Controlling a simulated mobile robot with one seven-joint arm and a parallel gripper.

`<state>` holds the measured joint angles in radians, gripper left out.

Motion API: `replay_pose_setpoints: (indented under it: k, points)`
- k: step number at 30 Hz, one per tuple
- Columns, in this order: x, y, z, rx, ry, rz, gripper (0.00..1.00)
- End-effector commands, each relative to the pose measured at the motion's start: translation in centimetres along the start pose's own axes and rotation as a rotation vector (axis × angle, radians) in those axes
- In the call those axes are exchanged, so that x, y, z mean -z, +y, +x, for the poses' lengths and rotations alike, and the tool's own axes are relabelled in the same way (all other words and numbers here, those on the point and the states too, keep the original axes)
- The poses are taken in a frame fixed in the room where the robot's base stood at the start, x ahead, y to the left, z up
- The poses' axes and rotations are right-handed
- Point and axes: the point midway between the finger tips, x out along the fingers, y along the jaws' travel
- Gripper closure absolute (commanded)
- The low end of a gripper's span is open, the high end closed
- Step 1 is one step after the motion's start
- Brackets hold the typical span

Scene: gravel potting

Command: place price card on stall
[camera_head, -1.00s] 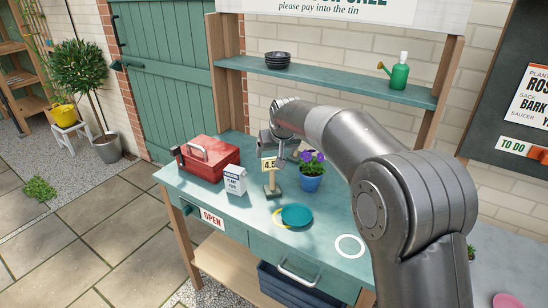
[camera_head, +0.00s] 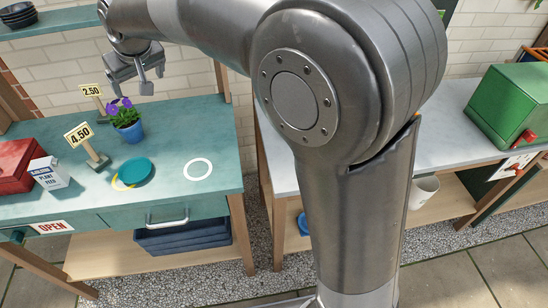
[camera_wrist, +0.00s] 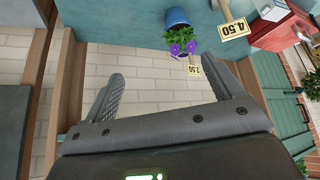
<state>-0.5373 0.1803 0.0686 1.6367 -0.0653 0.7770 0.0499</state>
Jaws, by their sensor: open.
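Two price cards stand on the teal stall bench (camera_head: 170,137). The 4.50 card (camera_head: 79,135) is on a wooden stand near the middle; it also shows in the wrist view (camera_wrist: 234,29). The 2.50 card (camera_head: 91,90) stands farther back, behind and left of the blue pot with purple flowers (camera_head: 128,130); it also shows in the wrist view (camera_wrist: 194,69). My gripper (camera_head: 147,86) is above the bench's back, right of the 2.50 card and apart from it. In the wrist view, the fingers (camera_wrist: 163,88) are spread with nothing between them.
A teal saucer (camera_head: 136,170) overlaps a yellow ring, and a white ring (camera_head: 198,169) lies bare to its right. A red box (camera_head: 14,165) and a plant feed carton (camera_head: 48,172) stand at left. A green box (camera_head: 510,105) sits on the right-hand bench.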

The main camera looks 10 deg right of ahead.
Motion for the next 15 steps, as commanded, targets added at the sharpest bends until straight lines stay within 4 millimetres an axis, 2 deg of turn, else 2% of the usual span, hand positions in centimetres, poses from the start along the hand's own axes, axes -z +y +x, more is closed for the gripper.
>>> replay_pose_setpoints:
  k: [1, 6, 10, 15]
  points:
    - [-1.6, 2.1, -2.0, -0.021, 0.0, 0.029, 0.15]
    - [-7.6, 7.6, -7.1, -0.079, -0.014, 0.121, 0.15]
    - [-13.0, 10.7, -10.4, -0.122, -0.025, 0.193, 0.15]
    - [-20.6, 13.2, -13.9, -0.174, -0.037, 0.288, 0.15]
